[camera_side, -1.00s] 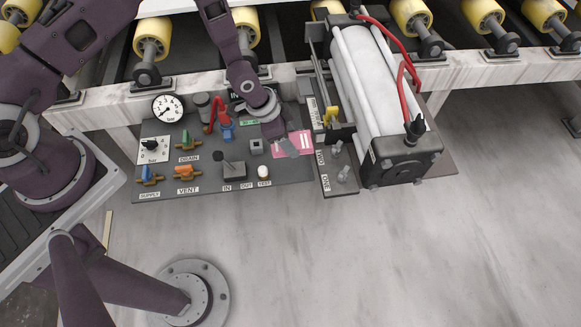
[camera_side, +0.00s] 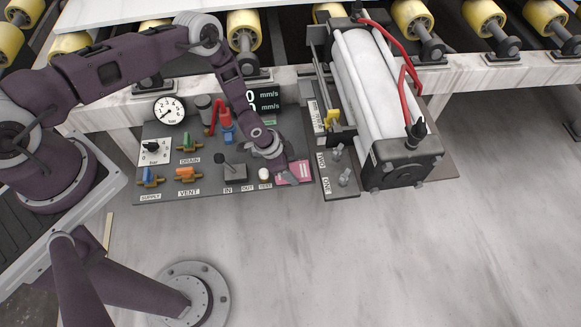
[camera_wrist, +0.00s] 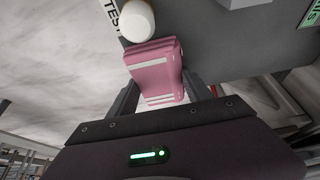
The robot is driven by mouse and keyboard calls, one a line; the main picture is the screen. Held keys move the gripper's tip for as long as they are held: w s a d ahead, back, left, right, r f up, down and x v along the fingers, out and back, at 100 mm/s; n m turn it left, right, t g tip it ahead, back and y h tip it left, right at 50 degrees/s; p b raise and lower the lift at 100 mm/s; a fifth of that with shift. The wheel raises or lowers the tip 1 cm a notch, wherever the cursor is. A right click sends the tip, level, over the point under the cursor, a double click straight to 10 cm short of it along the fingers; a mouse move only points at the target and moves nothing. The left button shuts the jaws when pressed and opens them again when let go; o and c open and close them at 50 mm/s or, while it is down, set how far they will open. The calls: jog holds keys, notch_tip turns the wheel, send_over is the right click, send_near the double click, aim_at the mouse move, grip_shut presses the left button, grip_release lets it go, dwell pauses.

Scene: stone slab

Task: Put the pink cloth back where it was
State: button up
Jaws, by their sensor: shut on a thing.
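The pink cloth (camera_side: 296,174) with pale stripes is at the front right corner of the dark control panel (camera_side: 210,187). My gripper (camera_side: 284,174) is at its left side in the side view and partly covers it. In the wrist view the folded cloth (camera_wrist: 154,66) stands out between the two fingers of my gripper (camera_wrist: 160,95), which are shut on it. The white TEST button (camera_wrist: 136,20) is close beside the cloth there. I cannot tell whether the cloth touches the panel.
The panel carries a gauge (camera_side: 169,110), a red lever (camera_side: 219,117), valve handles and a black IN/OUT lever (camera_side: 231,168). A white cylinder (camera_side: 362,85) with red hoses stands to the right, beside a plate with switches (camera_side: 342,178). The stone slab (camera_side: 400,260) in front is clear.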

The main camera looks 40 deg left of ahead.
jog(key=shift+f, duration=0.15)
jog(key=o, duration=1.3)
jog(key=s+a+r+n+t+y, duration=0.1)
jog(key=a+r, duration=0.3)
jog(key=r, duration=1.1)
jog(key=s+a+r+n+y, duration=0.1)
jog(key=a+r+n, duration=0.15)
jog(key=r, duration=1.15)
jog(key=s+a+r+n+t+y, duration=0.15)
jog(key=a+r, duration=0.25)
jog(key=r, duration=1.1)
jog(key=s+r+n, duration=0.1)
jog(key=s+r, duration=0.3)
jog(key=s, duration=0.3)
jog(key=s+r+n, duration=0.1)
jog(key=s+r, duration=0.3)
jog(key=s, duration=0.4)
jog(key=s+r+n, duration=0.2)
jog(key=s+r, duration=0.2)
jog(key=s, duration=0.4)
jog(key=shift+s+d+r, duration=0.1)
jog(key=shift+s+d, duration=0.1)
jog(key=shift+s, duration=0.05)
